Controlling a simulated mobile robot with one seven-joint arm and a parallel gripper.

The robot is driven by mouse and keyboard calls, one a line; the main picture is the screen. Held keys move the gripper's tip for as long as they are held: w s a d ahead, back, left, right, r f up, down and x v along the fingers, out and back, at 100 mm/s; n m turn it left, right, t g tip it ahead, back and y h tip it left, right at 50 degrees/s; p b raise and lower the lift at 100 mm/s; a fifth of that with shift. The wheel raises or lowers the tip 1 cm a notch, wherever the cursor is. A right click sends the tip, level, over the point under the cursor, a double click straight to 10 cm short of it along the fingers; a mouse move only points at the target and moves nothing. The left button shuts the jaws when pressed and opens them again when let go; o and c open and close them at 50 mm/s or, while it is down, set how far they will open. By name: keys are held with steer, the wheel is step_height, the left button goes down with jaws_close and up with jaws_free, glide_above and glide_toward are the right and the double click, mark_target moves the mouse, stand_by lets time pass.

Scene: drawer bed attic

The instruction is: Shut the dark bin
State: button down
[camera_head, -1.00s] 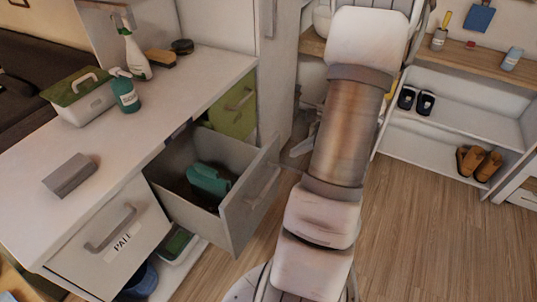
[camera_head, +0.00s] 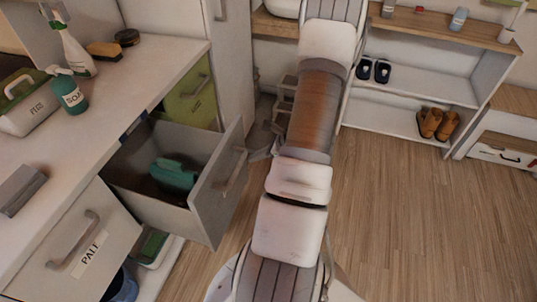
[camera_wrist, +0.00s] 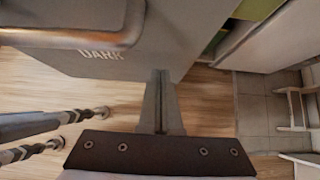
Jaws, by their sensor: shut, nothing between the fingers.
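The dark bin is a grey pull-out drawer (camera_head: 215,190) in the white counter. It stands open, with a teal item (camera_head: 174,176) inside. Its front has a bar handle and, in the wrist view (camera_wrist: 135,60), the lettering "DARK". My gripper (camera_head: 262,152) is just to the right of the drawer front, on its outer side. In the wrist view the fingers (camera_wrist: 160,80) are together and empty, pointing at the lower part of the front. I cannot tell whether they touch it.
A green drawer (camera_head: 193,100) is behind the dark one and a white "PALE" drawer (camera_head: 85,245) is nearer, both shut. The counter (camera_head: 80,140) holds bottles and a caddy. A shelf with shoes (camera_head: 436,123) is at the right. The wood floor (camera_head: 390,210) is clear.

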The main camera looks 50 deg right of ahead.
steer(key=shift+w+a+r, duration=0.1)
steer(key=shift+w+a, duration=0.2)
steer(key=shift+w, duration=0.4)
steer(key=shift+w+a, duration=0.25)
steer(key=shift+w, duration=0.45)
steer(key=w+a+b, duration=0.1)
steer(key=w+a, duration=0.4)
steer(key=w, duration=0.8)
steer(key=w+a+b, duration=0.1)
steer(key=w+a, duration=0.5)
steer(key=w, duration=0.7)
steer(key=shift+w, duration=0.15)
steer(key=shift+w+a+r, duration=0.1)
steer(key=shift+r, duration=0.1)
